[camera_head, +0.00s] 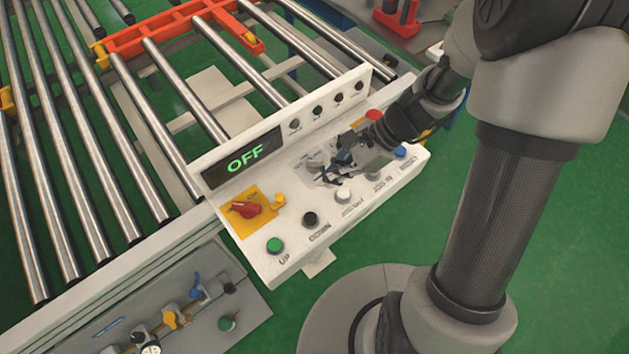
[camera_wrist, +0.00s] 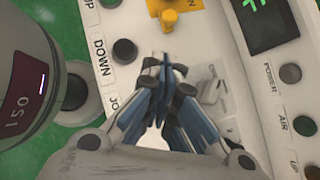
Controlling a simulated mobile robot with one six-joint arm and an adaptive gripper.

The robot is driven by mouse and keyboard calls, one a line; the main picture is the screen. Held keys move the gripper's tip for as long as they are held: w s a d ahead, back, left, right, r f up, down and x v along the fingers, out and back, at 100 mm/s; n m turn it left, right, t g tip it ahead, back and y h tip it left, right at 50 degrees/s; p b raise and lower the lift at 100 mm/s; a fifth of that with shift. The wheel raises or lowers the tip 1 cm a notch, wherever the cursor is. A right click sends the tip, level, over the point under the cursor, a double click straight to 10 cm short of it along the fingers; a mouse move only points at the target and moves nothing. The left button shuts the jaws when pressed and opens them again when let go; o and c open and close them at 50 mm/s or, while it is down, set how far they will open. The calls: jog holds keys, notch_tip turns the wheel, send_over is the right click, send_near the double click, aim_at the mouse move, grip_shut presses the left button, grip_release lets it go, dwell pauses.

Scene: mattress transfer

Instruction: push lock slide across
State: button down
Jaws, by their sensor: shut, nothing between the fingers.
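A white control panel (camera_head: 250,245) carries several buttons and a display (camera_head: 245,160) that reads OFF. My gripper (camera_head: 340,160) is shut and empty, low over the middle of the panel, pointing down-left in the head view. A small pale lever or slide on a grey plate (camera_head: 314,167) lies beside the fingertips; it also shows just right of the fingers in the wrist view (camera_wrist: 212,92). I cannot tell whether the fingers touch it. In the wrist view my gripper (camera_wrist: 165,70) has its fingertips together and hides part of the panel.
A red rotary switch (camera_head: 246,210) on a yellow plate stands at the panel's left. A green UP button (camera_head: 274,245), a black DOWN button (camera_head: 310,219) and a white button (camera_head: 343,194) line the front edge. Conveyor rollers (camera_head: 120,195) and an orange frame (camera_head: 180,28) lie behind.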

jog(key=shift+p+v, duration=0.55)
jog(key=shift+v, duration=1.8)
jog(key=s+d+r+n+t+h, duration=0.2)
jog(key=s+r+n+h, duration=0.2)
jog(key=s+r+n, duration=0.2)
jog(key=s+d+r+n+t+h+b, duration=0.1)
jog(key=s+d+r+n+t+h, duration=0.2)
jog(key=s+r+n, duration=0.3)
notch_tip(320, 180, up, 4)
jog(key=n+h, duration=0.1)
jog(key=n, duration=0.3)
jog(key=shift+s+r+n+t, duration=0.2)
jog(key=shift+s+n+t, duration=0.1)
jog(key=shift+s, duration=0.1)
jog(key=shift+a, duration=0.25)
